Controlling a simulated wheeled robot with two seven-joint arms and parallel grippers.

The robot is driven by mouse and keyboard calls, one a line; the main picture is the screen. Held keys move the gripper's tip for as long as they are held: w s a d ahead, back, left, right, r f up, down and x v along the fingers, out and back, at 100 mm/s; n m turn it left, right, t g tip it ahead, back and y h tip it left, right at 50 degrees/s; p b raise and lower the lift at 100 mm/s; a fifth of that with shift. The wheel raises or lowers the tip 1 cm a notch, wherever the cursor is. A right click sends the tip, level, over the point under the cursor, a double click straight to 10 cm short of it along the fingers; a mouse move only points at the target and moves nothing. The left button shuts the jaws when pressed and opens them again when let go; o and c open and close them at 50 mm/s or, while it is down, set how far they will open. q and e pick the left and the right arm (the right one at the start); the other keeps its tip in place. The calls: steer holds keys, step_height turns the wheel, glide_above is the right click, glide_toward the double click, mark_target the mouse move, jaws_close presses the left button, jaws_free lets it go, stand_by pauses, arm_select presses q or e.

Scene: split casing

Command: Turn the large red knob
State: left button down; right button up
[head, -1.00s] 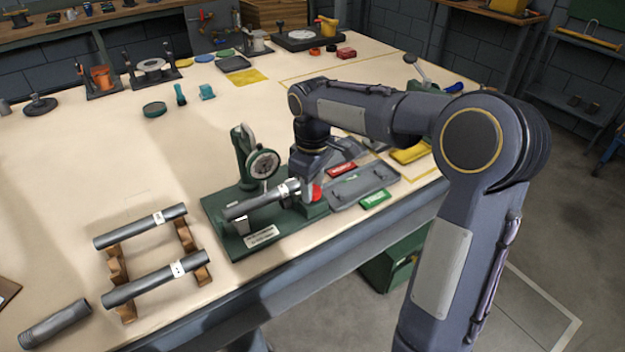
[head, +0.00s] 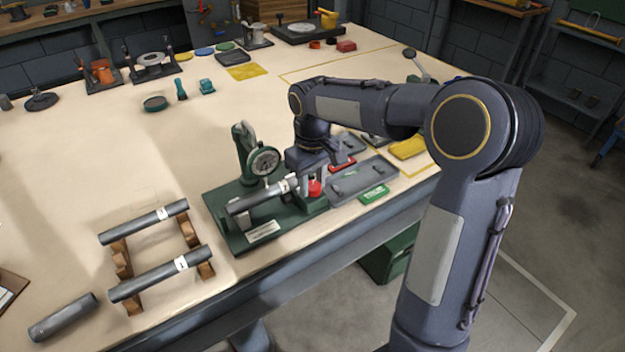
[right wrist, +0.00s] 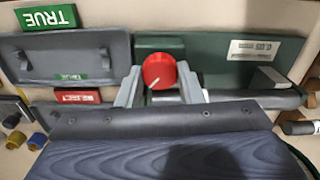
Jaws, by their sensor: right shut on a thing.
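The large red knob (head: 315,187) sits at the right end of the green gauge fixture (head: 225,207). In the right wrist view the knob (right wrist: 159,71) shows between two grey fingers, with a pale pointer line toward its lower left. My right gripper (right wrist: 160,88) is shut on the knob, one finger at each side. In the head view the right gripper (head: 313,180) comes down on the knob from above. A grey shaft (head: 262,196) with a white label lies across the fixture in front of a round dial gauge (head: 264,161). My left gripper is not in view.
A grey tray (head: 362,178) with a green TRUE label (head: 374,194) and a red REJECT label (head: 342,164) stand right of the fixture. Two labelled shafts rest on a wooden rack (head: 124,262) at left. A loose grey cylinder (head: 62,317) lies at front left.

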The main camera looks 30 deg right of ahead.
mark_target(312, 184)
steer(key=o, duration=0.7)
step_height(312, 184, up, 7)
steer(key=shift+r+p, duration=0.1)
steer(key=shift+p, duration=0.45)
steer(key=shift+r, duration=0.35)
